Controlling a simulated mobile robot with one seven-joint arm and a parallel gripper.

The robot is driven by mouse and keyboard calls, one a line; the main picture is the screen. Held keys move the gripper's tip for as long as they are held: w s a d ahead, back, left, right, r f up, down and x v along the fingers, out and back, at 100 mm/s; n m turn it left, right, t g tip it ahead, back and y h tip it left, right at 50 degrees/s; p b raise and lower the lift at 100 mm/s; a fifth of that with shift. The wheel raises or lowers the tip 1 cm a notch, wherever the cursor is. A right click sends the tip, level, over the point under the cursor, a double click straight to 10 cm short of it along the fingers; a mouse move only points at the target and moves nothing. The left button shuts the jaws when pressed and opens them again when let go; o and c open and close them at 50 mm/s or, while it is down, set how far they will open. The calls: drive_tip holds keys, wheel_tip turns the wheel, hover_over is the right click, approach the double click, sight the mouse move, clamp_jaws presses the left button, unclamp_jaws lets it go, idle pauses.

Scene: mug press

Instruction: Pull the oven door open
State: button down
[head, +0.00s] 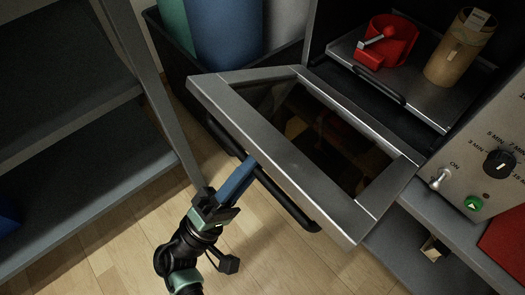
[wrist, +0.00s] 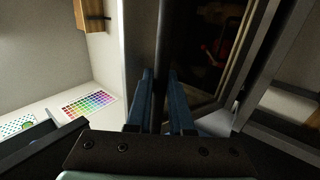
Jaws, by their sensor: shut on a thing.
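The oven door (head: 275,158) is a metal frame with a dark glass pane. In the head view it is swung well open, tilted out from the oven (head: 405,85) opening. Its black bar handle (head: 290,203) runs along the outer edge. My gripper (head: 246,168) has its blue fingers at this handle, near the middle of the bar. In the wrist view the dark handle bar (wrist: 160,55) runs between the two blue fingers of my gripper (wrist: 161,85), and they are shut on it. The door's glass (wrist: 213,45) shows to the right of the bar.
Inside the oven, a red mug-like piece (head: 386,45) and a tan cylinder (head: 460,48) stand on a pull-out tray (head: 425,95). A control panel (head: 490,150) is at right. Grey shelves (head: 70,130) stand left, a dark bin (head: 180,50) behind. Floor below the door is clear.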

wheel_tip(320, 180, down, 10)
drive_tip(key=b, duration=0.5)
drive_tip(key=shift+s+a+r+b, duration=0.15)
drive_tip(key=shift+r+b, duration=0.05)
drive_tip(key=shift+b, duration=0.15)
drive_tip(key=c, duration=0.8)
unclamp_jaws()
drive_tip(key=shift+a, duration=0.1)
